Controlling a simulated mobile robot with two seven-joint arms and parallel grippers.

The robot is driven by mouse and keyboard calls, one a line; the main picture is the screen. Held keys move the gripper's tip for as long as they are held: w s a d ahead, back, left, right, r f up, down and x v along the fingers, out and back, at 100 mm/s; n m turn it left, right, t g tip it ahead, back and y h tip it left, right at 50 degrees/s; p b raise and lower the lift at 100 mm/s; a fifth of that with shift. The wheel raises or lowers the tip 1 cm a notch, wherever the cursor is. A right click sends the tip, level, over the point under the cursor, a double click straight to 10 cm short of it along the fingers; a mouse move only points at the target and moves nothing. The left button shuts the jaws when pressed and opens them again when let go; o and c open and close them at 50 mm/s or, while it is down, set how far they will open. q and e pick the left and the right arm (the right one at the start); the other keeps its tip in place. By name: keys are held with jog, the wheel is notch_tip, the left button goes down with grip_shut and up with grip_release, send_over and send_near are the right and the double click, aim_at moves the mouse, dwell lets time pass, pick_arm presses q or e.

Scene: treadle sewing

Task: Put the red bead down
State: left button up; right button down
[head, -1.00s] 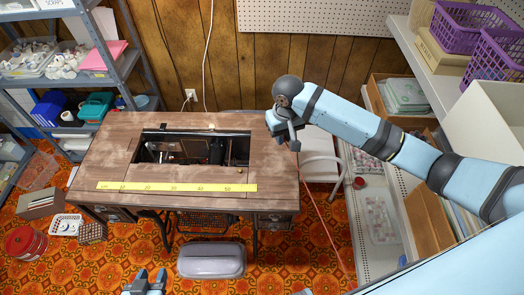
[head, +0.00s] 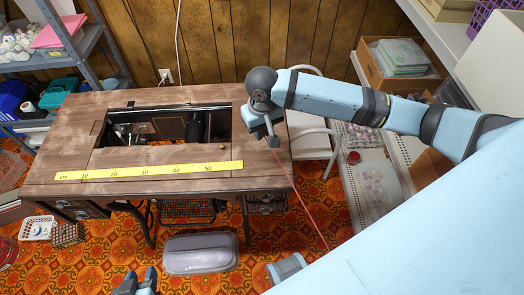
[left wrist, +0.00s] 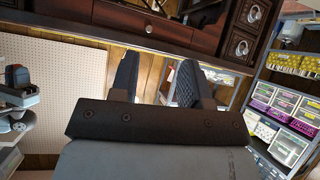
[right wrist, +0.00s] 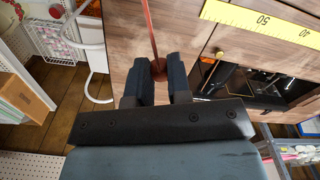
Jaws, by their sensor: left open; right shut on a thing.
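My right gripper (head: 272,138) is over the right end of the wooden sewing table (head: 265,185), fingers pointing down. In the right wrist view its fingertips (right wrist: 160,80) are shut on a small dark red piece, which looks like the red bead (right wrist: 158,70), mostly hidden between them. A thin red cord (right wrist: 151,30) runs from there; in the head view it slants down right past the table edge. I cannot tell the height above the tabletop. My left gripper (head: 137,283) is open and empty at the bottom, before the table; its fingers show in the left wrist view (left wrist: 155,80).
A yellow measuring tape (head: 150,171) lies along the table front, below the open machine well (head: 165,125). A white chair (head: 312,140) stands at the table's right. A grey case (head: 200,254) is on the floor. Shelves flank both sides. The tabletop's right end is bare.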

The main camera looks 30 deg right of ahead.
aim_at(262, 157)
notch_tip(262, 157, down, 11)
jog(key=shift+r+b, duration=0.15)
jog(key=shift+b, duration=0.5)
jog(key=c, duration=1.1)
grip_release()
